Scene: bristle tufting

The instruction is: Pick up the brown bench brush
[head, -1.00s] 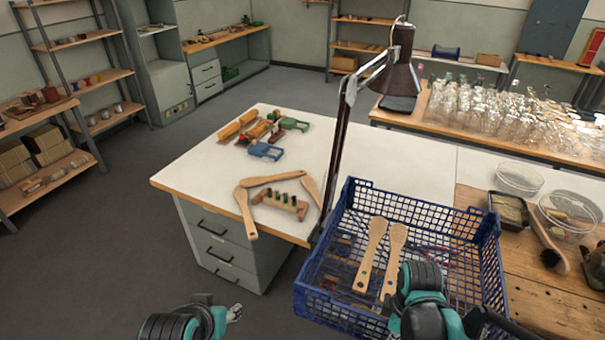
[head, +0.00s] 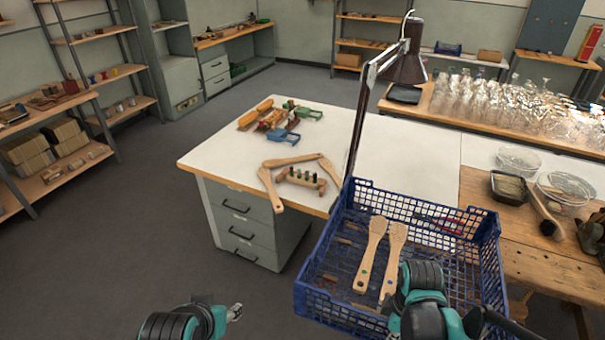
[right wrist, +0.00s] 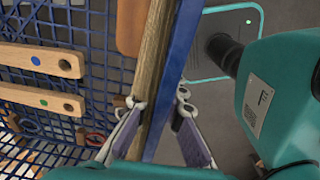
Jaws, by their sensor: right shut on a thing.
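A long brown tool with a dark rounded end (head: 546,222), which looks like the bench brush, lies on the wooden bench at the right, clear of both grippers. My right gripper (right wrist: 158,102) is shut across the near wall of the blue crate (head: 491,268). A wooden strip (right wrist: 157,55) runs along that wall between the fingers; I cannot tell whether it is part of the crate. In the head view my right arm hides the fingertips. My left gripper (head: 236,312) is over the floor at the bottom, apart from everything and too small to read.
Two pale wooden paddles (head: 371,255) lie in the crate. A white table (head: 222,150) holds wooden handles (head: 296,160) and a lamp (head: 410,62). A black tray (head: 508,188) and glass dishes (head: 565,188) stand near the brown tool. Glassware crowds the bench behind. Floor at left is clear.

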